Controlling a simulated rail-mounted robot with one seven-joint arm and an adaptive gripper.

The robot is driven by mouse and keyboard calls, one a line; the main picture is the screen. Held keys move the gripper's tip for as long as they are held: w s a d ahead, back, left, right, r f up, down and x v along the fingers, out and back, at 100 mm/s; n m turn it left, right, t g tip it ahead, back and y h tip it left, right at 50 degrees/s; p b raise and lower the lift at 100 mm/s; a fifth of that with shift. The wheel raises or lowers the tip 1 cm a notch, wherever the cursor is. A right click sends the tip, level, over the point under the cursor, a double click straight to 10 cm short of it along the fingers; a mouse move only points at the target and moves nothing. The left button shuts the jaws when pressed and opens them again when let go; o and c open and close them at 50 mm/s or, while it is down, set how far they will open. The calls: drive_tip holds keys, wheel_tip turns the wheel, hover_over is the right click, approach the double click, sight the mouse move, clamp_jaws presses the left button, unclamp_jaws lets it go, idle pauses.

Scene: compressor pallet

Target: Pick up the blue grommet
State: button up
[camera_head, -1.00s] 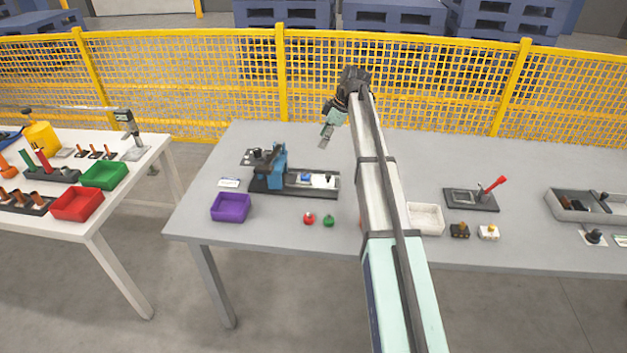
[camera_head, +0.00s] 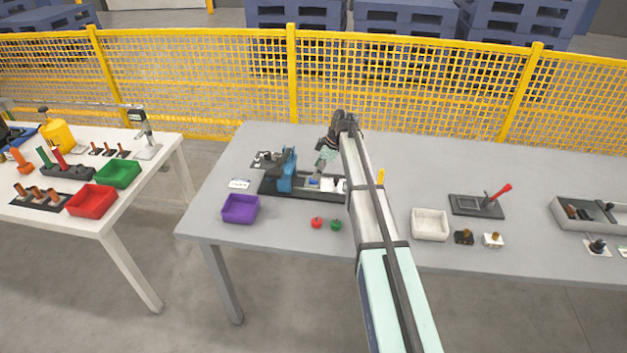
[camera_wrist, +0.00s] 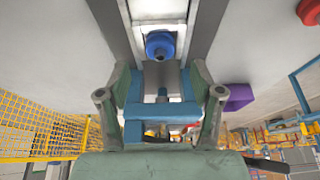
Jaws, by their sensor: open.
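The blue grommet (camera_wrist: 160,45) shows in the wrist view as a round blue piece with a dark centre hole, on a pale block between two dark rails. In the head view it is a small blue spot (camera_head: 312,183) on the dark fixture (camera_head: 268,187), just right of the blue press (camera_head: 287,170). My gripper (camera_wrist: 160,82) is open and empty. Its fingers stand apart to the left and right of the fixture's middle line, and the grommet lies beyond them, untouched. In the head view my gripper (camera_head: 326,165) hangs above the fixture's right part.
A purple bin (camera_head: 240,209) stands at the front left of the fixture. A red piece (camera_head: 317,223) and a green piece (camera_head: 336,225) lie in front. A white tray (camera_head: 430,225) is to the right of my arm. A yellow mesh fence (camera_head: 220,80) runs behind the table.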

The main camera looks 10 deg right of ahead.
sight(313, 181)
drive_tip(key=shift+p+x, duration=0.6)
drive_tip(key=shift+x, duration=1.15)
drive_tip(key=c, duration=1.1)
drive_tip(key=shift+r, duration=0.15)
drive_tip(key=shift+c, duration=0.2)
